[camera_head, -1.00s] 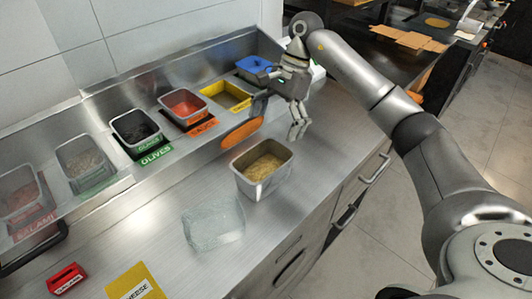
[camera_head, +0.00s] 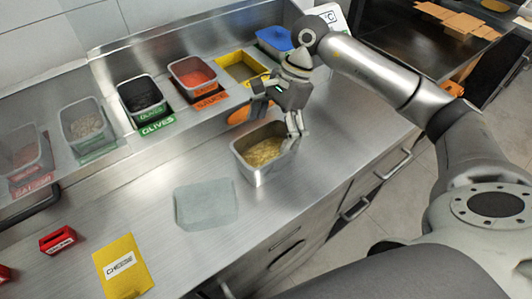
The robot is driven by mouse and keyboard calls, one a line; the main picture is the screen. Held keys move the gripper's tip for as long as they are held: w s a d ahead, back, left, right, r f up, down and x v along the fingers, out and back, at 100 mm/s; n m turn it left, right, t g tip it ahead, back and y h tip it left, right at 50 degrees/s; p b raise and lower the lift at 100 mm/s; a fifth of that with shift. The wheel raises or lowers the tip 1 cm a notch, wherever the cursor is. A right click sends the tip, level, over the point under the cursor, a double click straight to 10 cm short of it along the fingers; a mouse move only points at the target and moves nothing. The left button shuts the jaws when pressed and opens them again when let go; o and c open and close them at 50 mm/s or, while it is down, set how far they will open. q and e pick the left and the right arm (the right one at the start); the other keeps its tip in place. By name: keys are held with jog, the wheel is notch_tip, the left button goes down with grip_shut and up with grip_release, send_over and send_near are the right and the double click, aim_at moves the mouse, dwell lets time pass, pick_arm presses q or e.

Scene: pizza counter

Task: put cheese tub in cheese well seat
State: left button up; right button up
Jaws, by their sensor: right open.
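The cheese tub (camera_head: 277,170) is a grey metal tub of shredded yellow cheese, upright on the steel counter. The cheese well seat (camera_head: 241,69) is the yellow-edged opening in the back row and looks empty. My right gripper (camera_head: 278,122) is open at the tub's far right side, pointing down. One finger is close to the tub's right rim; I cannot tell whether it touches. The other finger is farther left, above the tub's back edge. My left gripper is out of view.
Tubs of sauce (camera_head: 194,77) and olives (camera_head: 141,95) sit left of the yellow seat, a blue one (camera_head: 274,40) to its right. An orange oval thing (camera_head: 237,115) lies behind the cheese tub. A clear sheet or container (camera_head: 205,204) and a yellow cheese card (camera_head: 122,266) lie in front.

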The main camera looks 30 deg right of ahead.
aim_at(267, 149)
jog(key=x, duration=0.1)
jog(key=p+x, duration=0.1)
jog(key=x, duration=0.1)
jog(key=p+x, duration=0.1)
jog(key=x, duration=0.1)
jog(key=shift+d+f, duration=0.2)
jog(key=shift+f, duration=0.15)
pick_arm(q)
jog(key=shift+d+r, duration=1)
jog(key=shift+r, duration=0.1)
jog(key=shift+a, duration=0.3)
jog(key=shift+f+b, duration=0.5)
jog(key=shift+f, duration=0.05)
pick_arm(e)
jog(key=shift+f, duration=0.3)
jog(key=c, duration=1.1)
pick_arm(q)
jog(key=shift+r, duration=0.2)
pick_arm(e)
jog(key=shift+r, duration=0.1)
